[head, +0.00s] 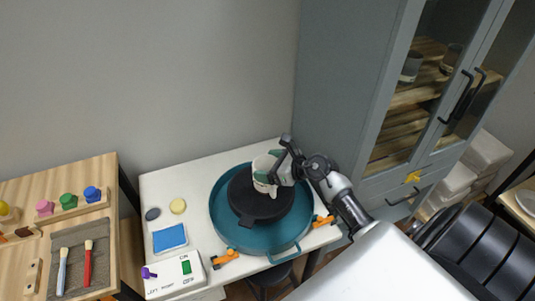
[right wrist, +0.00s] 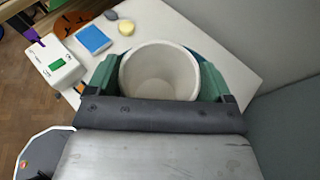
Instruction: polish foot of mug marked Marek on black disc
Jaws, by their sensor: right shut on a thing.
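My right gripper (head: 274,172) is shut on a white mug (head: 262,166). It holds the mug over the black disc (head: 243,207), which sits in a round teal tray (head: 223,240) on a white table. In the right wrist view the mug (right wrist: 160,72) shows its open, empty inside between the green finger pads. Whether the foot touches the disc is hidden, and I cannot read a name on the mug. My left gripper does not show.
Left of the tray lie a blue sponge (head: 170,238), a yellow round pad (head: 178,206), a dark grey pad (head: 152,214) and a white control box (head: 174,277) with a green switch. Orange clamps (head: 225,258) sit at the tray's edge. A grey cabinet (head: 345,100) stands close on the right.

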